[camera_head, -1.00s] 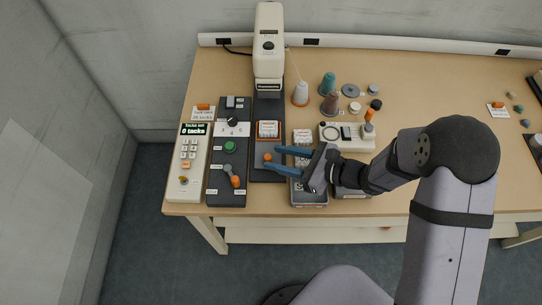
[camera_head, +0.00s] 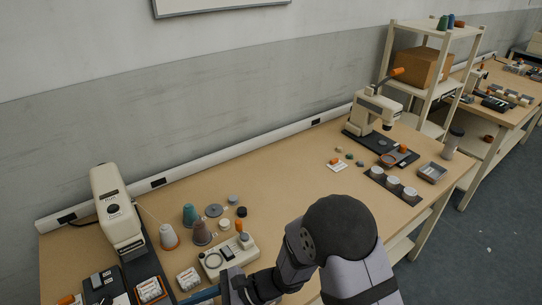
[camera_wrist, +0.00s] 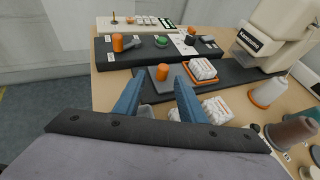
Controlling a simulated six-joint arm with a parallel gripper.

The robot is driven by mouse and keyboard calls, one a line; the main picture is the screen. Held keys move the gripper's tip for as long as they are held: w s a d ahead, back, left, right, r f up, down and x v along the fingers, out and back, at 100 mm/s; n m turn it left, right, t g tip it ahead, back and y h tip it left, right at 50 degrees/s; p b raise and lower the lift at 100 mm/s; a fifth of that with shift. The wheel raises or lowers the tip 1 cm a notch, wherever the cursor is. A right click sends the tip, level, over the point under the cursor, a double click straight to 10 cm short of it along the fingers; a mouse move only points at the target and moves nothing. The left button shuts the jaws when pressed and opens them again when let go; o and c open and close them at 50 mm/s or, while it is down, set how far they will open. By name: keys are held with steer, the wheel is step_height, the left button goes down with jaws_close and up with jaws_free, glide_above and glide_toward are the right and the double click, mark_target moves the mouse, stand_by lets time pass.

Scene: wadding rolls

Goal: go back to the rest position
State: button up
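My gripper (camera_wrist: 158,98) is open, its two blue fingers apart with nothing held between them. In the wrist view it points toward the dark base of the white sewing machine (camera_wrist: 262,35). An orange knob (camera_wrist: 162,72) stands on that base, beyond the fingertips. A white wadding roll pack (camera_wrist: 203,69) sits in an orange-edged holder right of the knob. Another white pack (camera_wrist: 217,109) lies nearer, right of the right finger. In the head view only part of my gripper shows at the bottom edge, with a blue finger (camera_head: 206,295); the rest is cut off.
Thread cones (camera_head: 169,237) and a pale device (camera_head: 228,257) stand close to my arm. A dark control panel (camera_wrist: 150,48) lies beyond the gripper. The table's middle (camera_head: 290,190) is mostly clear. A press-like machine (camera_head: 372,112) and trays stand at the far right end.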

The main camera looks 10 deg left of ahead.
steer(key=d+r+n+t+h+p, duration=0.1)
steer(key=d+n+h, duration=0.5)
steer(key=d, duration=1.3)
steer(key=w+d+r+n+t+h+p, duration=0.1)
steer(key=d+r+n+t+h, duration=0.2)
steer(key=d, duration=1.7)
steer(key=r+n+h, duration=0.1)
steer(key=n+h, duration=0.2)
steer(key=n, duration=0.1)
steer(key=shift+w+d, duration=0.25)
